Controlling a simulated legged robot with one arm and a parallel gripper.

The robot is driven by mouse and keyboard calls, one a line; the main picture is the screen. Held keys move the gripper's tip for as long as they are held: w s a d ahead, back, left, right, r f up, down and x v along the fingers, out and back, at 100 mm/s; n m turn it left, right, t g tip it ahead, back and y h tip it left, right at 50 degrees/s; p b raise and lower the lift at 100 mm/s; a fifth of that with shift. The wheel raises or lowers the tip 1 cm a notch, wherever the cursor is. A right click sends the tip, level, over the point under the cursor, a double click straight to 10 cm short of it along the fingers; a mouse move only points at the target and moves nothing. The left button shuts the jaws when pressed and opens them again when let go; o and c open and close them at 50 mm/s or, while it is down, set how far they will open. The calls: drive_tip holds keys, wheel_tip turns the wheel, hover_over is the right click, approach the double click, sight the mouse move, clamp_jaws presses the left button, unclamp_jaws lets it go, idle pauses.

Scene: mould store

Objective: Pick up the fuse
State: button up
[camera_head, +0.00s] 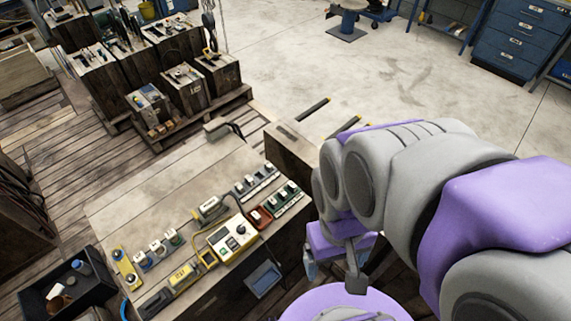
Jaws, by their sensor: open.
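Several small blocks with pale tops, possibly fuses, sit on the wooden bench (150,205). One row (165,243) is at the bench's front left, and another group (280,197) is near its right edge. I cannot tell which piece is the fuse. A white-and-yellow device (232,238) stands between them, with a small red item (259,217) beside it. My gripper (335,272) is open and empty, off the right side of the bench, apart from all these pieces. My arm hides the area to the right.
A dark tray (66,298) with small items is at the lower left. Wooden crates (185,90) stand on a pallet behind. Blue drawer cabinets (520,38) are at the far right.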

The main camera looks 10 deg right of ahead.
drive_tip(key=shift+w, duration=0.3)
drive_tip(key=shift+c, duration=1.4)
drive_tip(key=w, duration=0.3)
drive_tip(key=w+m, duration=0.1)
drive_tip(key=w, duration=0.3)
drive_tip(key=w+a+r+m+p, duration=0.1)
drive_tip(key=w, duration=0.3)
drive_tip(key=shift+w+r+y, duration=0.1)
drive_tip(key=shift+w+y, duration=0.1)
drive_tip(key=shift+y, duration=0.2)
drive_tip(key=m+y+p, duration=0.2)
drive_tip(key=m, duration=0.8)
hover_over(293, 184)
drive_tip(key=f, duration=3.4)
drive_tip(key=shift+w+d+f, duration=0.2)
drive_tip(key=shift+w+d, duration=0.15)
drive_tip(key=shift+d+b+x, duration=0.1)
drive_tip(key=shift+b+x, duration=0.2)
drive_tip(key=shift+x, duration=0.95)
drive_tip(key=shift+d+b+x, duration=0.15)
drive_tip(key=shift+b+x, duration=0.15)
drive_tip(key=shift+x, duration=0.95)
